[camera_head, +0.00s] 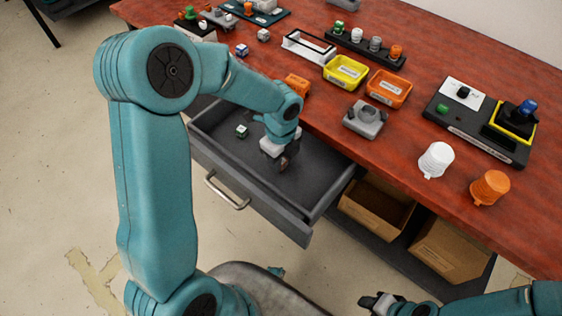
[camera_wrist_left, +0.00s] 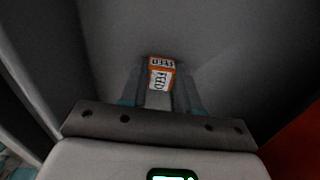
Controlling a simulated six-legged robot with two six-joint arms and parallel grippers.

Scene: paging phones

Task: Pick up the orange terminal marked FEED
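An orange block with white labels reading FEED, the terminal (camera_wrist_left: 160,74), shows in the left wrist view inside a grey drawer. My left gripper (camera_wrist_left: 160,92) has one finger on each side of it, very close. I cannot tell whether the fingers touch it. In the head view my left gripper (camera_head: 284,163) points down into the open drawer (camera_head: 310,190), and the terminal is hidden there. My right gripper (camera_head: 372,302) is at the bottom edge, away from the table, with nothing seen in it.
A small green-and-white cube (camera_head: 241,131) lies in the drawer. On the red table (camera_head: 450,195) stand a yellow tray (camera_head: 346,72), an orange tray (camera_head: 389,88), a grey holder (camera_head: 365,120), and white (camera_head: 436,160) and orange (camera_head: 490,187) cups. Cardboard boxes (camera_head: 376,207) sit below.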

